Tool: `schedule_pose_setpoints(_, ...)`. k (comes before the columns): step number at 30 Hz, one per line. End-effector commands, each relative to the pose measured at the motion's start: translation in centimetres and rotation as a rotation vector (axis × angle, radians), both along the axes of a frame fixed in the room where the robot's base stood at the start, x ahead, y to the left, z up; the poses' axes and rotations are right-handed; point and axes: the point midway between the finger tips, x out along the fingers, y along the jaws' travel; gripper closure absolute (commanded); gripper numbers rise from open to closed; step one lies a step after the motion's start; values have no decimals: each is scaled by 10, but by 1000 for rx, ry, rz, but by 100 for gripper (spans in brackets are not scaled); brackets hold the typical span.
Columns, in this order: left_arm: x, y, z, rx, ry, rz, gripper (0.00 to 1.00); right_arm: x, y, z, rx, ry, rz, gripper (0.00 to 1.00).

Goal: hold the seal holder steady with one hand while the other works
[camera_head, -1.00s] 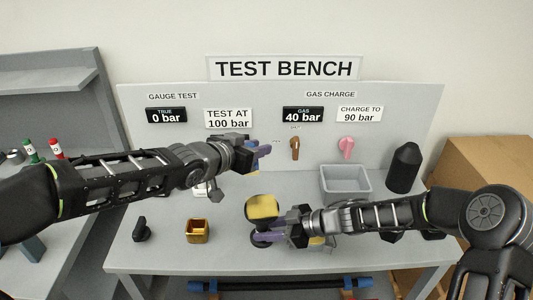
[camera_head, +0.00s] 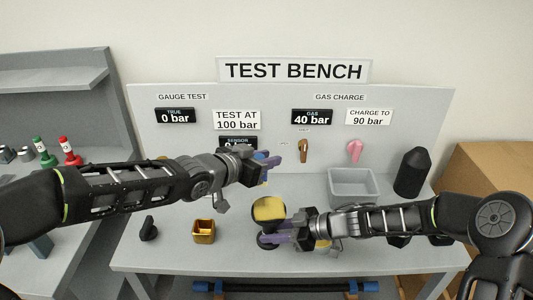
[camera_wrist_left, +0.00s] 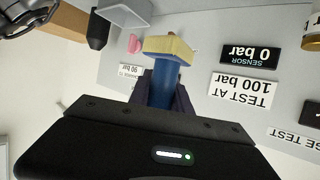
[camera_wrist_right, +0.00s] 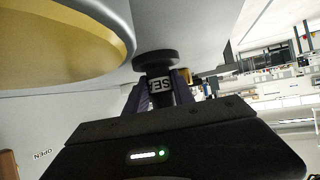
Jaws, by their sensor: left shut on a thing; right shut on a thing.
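My left gripper (camera_head: 266,161) is raised over the bench in front of the board. It is shut on a blue-handled tool (camera_wrist_left: 166,80) with a yellow, blue-edged head, best seen in the left wrist view. My right gripper (camera_head: 280,240) is low over the bench and shut on a dark stem with a round cap (camera_wrist_right: 156,62), partly lettered. Right beside it is a grey cylinder with a yellow face (camera_wrist_right: 70,45); its yellow part (camera_head: 269,209) shows in the head view. I cannot tell which of these is the seal holder. The right arm hides part of the bench.
A gold open box (camera_head: 204,231) and a black knobbed part (camera_head: 149,229) stand at the bench's left. A grey bin (camera_head: 353,186) and black cylinder (camera_head: 411,171) stand at the back right. Brown (camera_head: 303,151) and pink (camera_head: 355,151) handles are on the board.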

Motion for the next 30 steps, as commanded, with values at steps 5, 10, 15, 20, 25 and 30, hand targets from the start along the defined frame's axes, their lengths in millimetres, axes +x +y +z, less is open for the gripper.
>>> schedule_pose_setpoints(5, -1, -1, -17, 0, 1, -3, 100, 0, 0, 0, 0, 0, 0, 93)
schedule_pose_setpoints(10, 0, -1, -32, 1, 0, -1, 100, 0, 0, 0, 0, 0, 0, 93)
schedule_pose_setpoints(15, 0, 0, -48, 1, 2, -1, 100, 0, 0, 0, 0, 0, 0, 93)
schedule_pose_setpoints(20, -5, -1, -61, 1, -1, -2, 100, 0, 0, 0, 0, 0, 0, 93)
schedule_pose_setpoints(25, -21, -3, -62, 1, -2, -1, 100, 0, 0, 0, 0, 0, 0, 93)
schedule_pose_setpoints(30, -36, -5, -63, 1, 0, -1, 100, 0, 0, 0, 0, 0, 0, 93)
